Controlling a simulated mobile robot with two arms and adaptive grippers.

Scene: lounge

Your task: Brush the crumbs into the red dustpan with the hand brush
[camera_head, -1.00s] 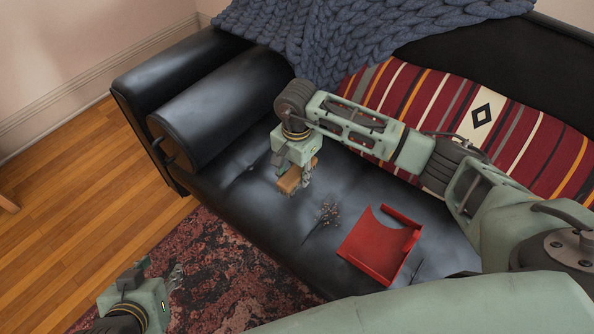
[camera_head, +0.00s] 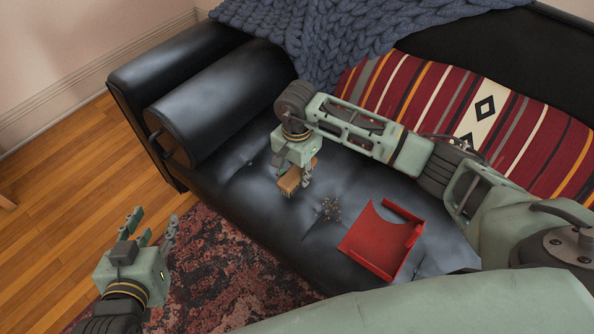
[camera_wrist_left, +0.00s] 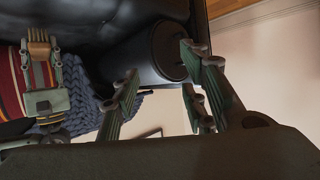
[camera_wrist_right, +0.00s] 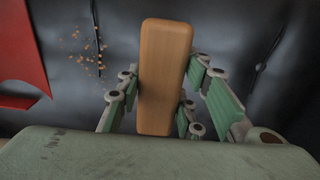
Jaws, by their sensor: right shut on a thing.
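The red dustpan (camera_head: 376,243) lies on the black sofa seat, its open side facing left toward the crumbs. The crumbs (camera_head: 330,208) are a small scattered patch on the seat; they also show in the right wrist view (camera_wrist_right: 88,48). My right gripper (camera_head: 306,178) is shut on the wooden-backed hand brush (camera_head: 289,181), left of the crumbs. In the right wrist view the brush's wooden body (camera_wrist_right: 162,75) sits between the fingers. My left gripper (camera_head: 150,228) is open and empty over the rug, off the sofa's front edge.
The black sofa (camera_head: 235,165) has a rolled arm at the left. A striped red cushion (camera_head: 450,105) leans at the back, behind my right arm. A blue knitted blanket (camera_head: 330,35) drapes over the backrest. A patterned rug (camera_head: 225,260) lies on the wooden floor.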

